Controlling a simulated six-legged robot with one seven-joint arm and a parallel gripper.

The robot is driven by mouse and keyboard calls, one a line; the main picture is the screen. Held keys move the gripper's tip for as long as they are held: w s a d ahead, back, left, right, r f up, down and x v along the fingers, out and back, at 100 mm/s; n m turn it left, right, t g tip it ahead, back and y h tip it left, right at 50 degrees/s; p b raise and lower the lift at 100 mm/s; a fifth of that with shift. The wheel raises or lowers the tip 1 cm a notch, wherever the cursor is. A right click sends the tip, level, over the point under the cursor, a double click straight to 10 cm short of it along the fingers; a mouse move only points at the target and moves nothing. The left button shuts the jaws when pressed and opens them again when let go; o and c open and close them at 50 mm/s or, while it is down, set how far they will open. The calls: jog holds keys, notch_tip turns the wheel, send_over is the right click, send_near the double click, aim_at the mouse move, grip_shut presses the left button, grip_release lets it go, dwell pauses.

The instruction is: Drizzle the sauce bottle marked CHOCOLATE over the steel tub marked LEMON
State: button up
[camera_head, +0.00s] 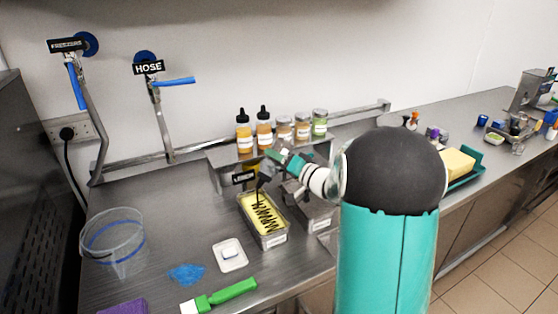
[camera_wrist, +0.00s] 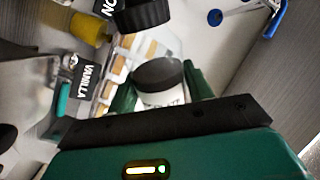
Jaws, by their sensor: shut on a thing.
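The steel tub (camera_head: 275,240) sits on the counter, filled with yellow ice cream bearing a dark zigzag of sauce. A black sign (camera_head: 243,177) behind it seems to read LEMON. My gripper (camera_head: 277,158) is above the tub's far end, shut on a sauce bottle (camera_head: 264,174) tipped with its dark end downward. In the wrist view the bottle (camera_wrist: 161,98) shows a dark round end and a white label between the green fingers. Its marking cannot be read, and my gripper hides much of it.
Two nozzle bottles (camera_head: 254,135) and several lidded jars (camera_head: 302,127) stand behind on a ledge. A clear bucket (camera_head: 112,250), a white dish (camera_head: 230,255), blue bits (camera_head: 187,274) and a green-handled brush (camera_head: 220,297) lie left and in front. A VANILLA sign (camera_wrist: 85,77) shows in the wrist view.

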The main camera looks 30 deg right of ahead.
jog(key=shift+w, duration=1.95)
jog(key=m, duration=0.4)
jog(key=shift+r+m, duration=0.65)
jog(key=shift+m, duration=0.5)
jog(key=shift+r+m, duration=0.6)
jog(key=shift+m, duration=0.55)
jog(key=shift+r, duration=0.1)
jog(key=shift+r+m, duration=0.55)
jog(key=shift+m, duration=0.35)
jog(key=shift+r+m, duration=0.85)
jog(key=shift+m, duration=0.55)
